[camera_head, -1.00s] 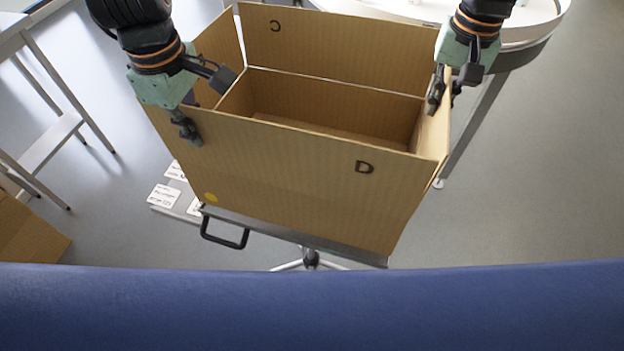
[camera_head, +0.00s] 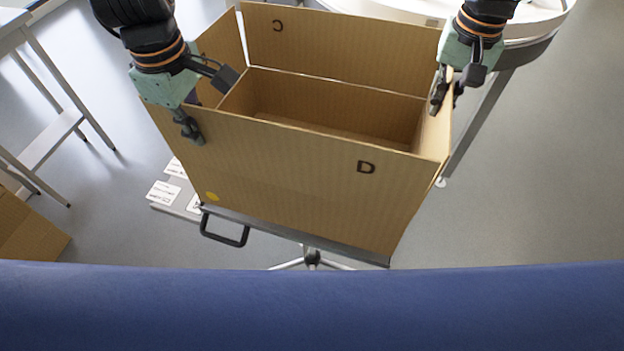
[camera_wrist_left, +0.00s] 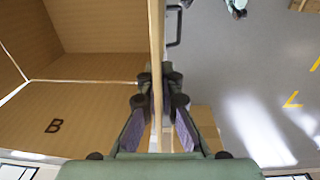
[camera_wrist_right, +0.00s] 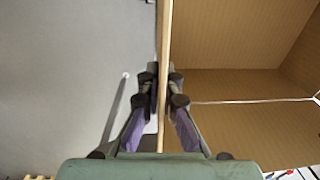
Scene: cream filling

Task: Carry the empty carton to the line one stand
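The open-topped brown carton (camera_head: 290,180) is in the middle of the head view, with letters C and D on two walls. Its visible inside is empty. My left gripper (camera_head: 207,103) is shut on the carton's left wall; the left wrist view shows its fingers (camera_wrist_left: 157,85) on both sides of the wall. My right gripper (camera_head: 446,93) is shut on the right wall, and its fingers (camera_wrist_right: 162,88) pinch that wall in the right wrist view. A stand with a grey edge (camera_head: 290,233) and black handle shows under the carton. Whether the carton touches it is unclear.
A round white table (camera_head: 535,22) is behind the carton at the upper right. A grey table frame (camera_head: 60,135) stands at the left, with another brown box (camera_head: 28,228) below it. White labelled cards (camera_head: 164,193) lie beside the handle. Open floor shows at the right.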

